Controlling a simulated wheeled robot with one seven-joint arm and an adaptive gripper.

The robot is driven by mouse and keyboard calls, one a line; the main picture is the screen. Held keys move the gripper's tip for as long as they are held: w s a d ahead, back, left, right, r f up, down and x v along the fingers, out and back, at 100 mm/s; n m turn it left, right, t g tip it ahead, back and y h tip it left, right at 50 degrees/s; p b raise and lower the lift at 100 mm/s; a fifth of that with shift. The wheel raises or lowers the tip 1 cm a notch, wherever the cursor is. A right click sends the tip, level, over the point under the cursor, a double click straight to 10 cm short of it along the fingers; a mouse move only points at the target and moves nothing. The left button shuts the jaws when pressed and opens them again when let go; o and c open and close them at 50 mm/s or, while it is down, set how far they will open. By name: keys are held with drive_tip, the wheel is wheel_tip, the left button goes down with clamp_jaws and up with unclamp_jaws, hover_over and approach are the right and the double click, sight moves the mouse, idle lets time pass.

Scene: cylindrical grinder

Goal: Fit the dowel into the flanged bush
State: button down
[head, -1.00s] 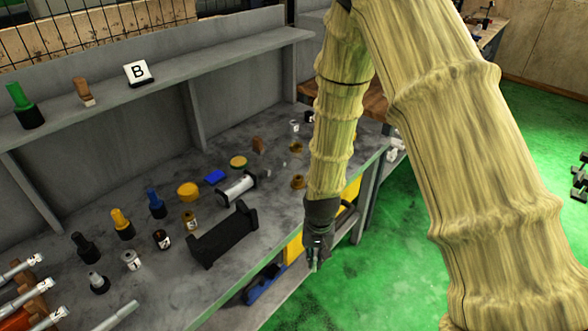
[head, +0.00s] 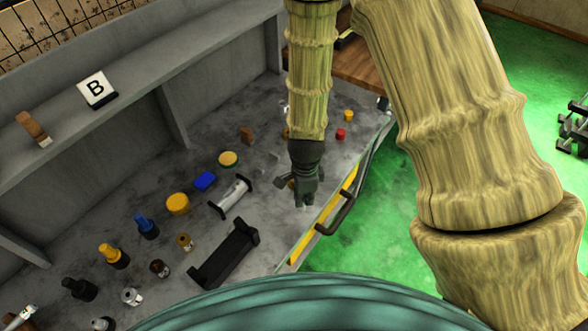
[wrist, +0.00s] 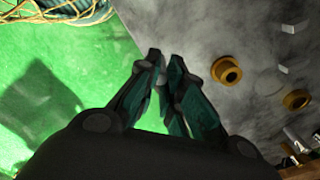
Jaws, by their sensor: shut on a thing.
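My gripper (head: 306,203) is above the front edge of the grey bench, fingers pointing down. In the wrist view its two teal-padded fingers (wrist: 161,63) are nearly together. The dowel between them is almost wholly hidden, so its tilt cannot be told. A brass flanged bush (wrist: 226,70) with a dark central hole stands on the bench, right of the fingertips and apart from them. A second brass ring-shaped piece (wrist: 296,99) is further right. In the head view a brass bush is partly hidden behind my gripper.
A dark handle (head: 340,212) juts from the bench front.

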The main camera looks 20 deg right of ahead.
drive_tip(key=shift+w+d+f+b, duration=0.3)
drive_tip(key=shift+w+f+b, duration=0.5)
drive_tip(key=shift+w, duration=1.45)
drive_tip(key=shift+w+d+f+b, duration=0.3)
drive_tip(key=shift+w+f+b, duration=0.5)
drive_tip(key=shift+w, duration=1.4)
drive_tip(key=shift+w+d+f+b, duration=0.3)
drive_tip(key=shift+w+f+b, duration=0.5)
drive_tip(key=shift+w, duration=1.45)
drive_tip(key=shift+f, duration=0.2)
drive_tip(key=c, duration=1.5)
unclamp_jaws()
drive_tip(key=shift+c, duration=0.2)
wheel_tip(320, 180, up, 12)
drive_tip(key=b, duration=0.3)
drive_tip(key=shift+r+b, duration=0.15)
drive_tip(key=shift+b, duration=0.25)
